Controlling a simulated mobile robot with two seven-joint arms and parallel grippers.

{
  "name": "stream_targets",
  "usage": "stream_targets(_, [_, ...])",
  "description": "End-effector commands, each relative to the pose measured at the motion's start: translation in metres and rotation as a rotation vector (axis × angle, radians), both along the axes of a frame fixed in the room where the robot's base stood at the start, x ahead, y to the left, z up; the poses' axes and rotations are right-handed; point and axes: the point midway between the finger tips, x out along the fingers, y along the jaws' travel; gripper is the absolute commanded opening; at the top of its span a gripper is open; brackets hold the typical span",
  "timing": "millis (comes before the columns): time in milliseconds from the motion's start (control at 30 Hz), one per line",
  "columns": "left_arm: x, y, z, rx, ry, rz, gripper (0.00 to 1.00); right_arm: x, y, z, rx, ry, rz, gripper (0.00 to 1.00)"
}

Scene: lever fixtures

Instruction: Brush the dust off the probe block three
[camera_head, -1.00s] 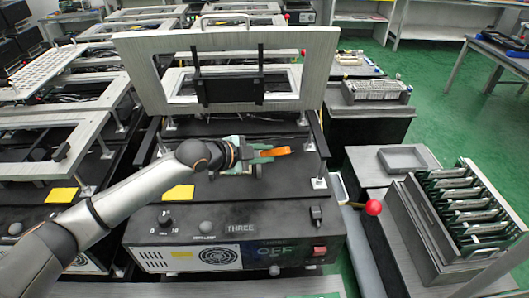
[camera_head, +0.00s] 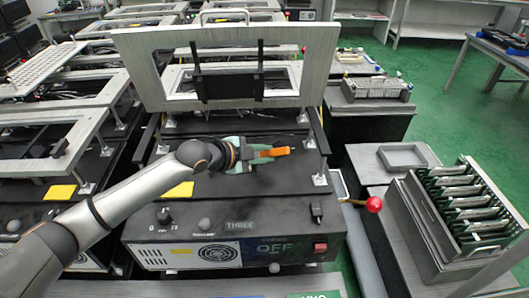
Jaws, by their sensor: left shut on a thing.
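The fixture marked THREE (camera_head: 240,226) stands in front of me with its framed lid (camera_head: 150,75) raised. My left gripper (camera_head: 262,155) is over its dark top and is shut on an orange-handled brush (camera_head: 276,152). The brush lies roughly level, its orange end pointing right. The probe block is hidden or cannot be told apart under the gripper and arm. Whether the bristles touch anything cannot be seen. My right gripper is not in view.
A red-knobbed lever (camera_head: 374,204) stands at the fixture's right. A grey tray (camera_head: 403,157) and a rack of boards (camera_head: 465,205) are farther right. A yellow note (camera_head: 180,190) lies on the fixture's front left. Other fixtures crowd the left.

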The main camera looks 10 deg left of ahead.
Motion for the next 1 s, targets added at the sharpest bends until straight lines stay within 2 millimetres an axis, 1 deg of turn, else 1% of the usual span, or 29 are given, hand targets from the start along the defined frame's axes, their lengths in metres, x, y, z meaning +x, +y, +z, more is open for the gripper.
stream_targets(167, [0.0,0.0,-0.005,0.0,0.0,0.0,0.0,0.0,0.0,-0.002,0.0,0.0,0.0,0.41])
stream_targets(300, [0.0,0.002,-0.004,0.001,0.0,0.001,0.0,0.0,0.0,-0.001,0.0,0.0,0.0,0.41])
stream_targets(567, [-0.004,0.024,-0.003,0.003,0.0,0.002,0.0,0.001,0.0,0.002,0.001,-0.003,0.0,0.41])
stream_targets(733, [-0.006,0.039,-0.004,0.002,-0.001,0.001,0.0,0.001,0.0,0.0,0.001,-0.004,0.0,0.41])
stream_targets(1000, [-0.008,0.048,-0.003,0.0,0.0,0.0,0.0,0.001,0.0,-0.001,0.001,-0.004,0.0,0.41])
